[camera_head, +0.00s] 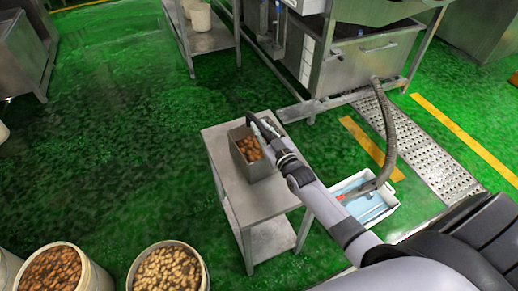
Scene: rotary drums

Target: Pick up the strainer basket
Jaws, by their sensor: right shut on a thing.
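The strainer basket (263,171) is a grey box-shaped container with brown pieces inside. It is at the small metal table (222,152); whether it rests on the top or is slightly raised I cannot tell. My right gripper (257,124) is shut on the basket at its far rim, with the arm reaching in from the lower right. The fingertips are small and the wrist partly hides the basket's right side. My left gripper is not in view.
Two round tubs (168,272) (62,270) of brown and tan pieces stand at the lower left. A white tray (385,213) with blue contents and a hose (389,130) lie right of the table. Steel equipment (362,62) stands behind. Green floor at left is clear.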

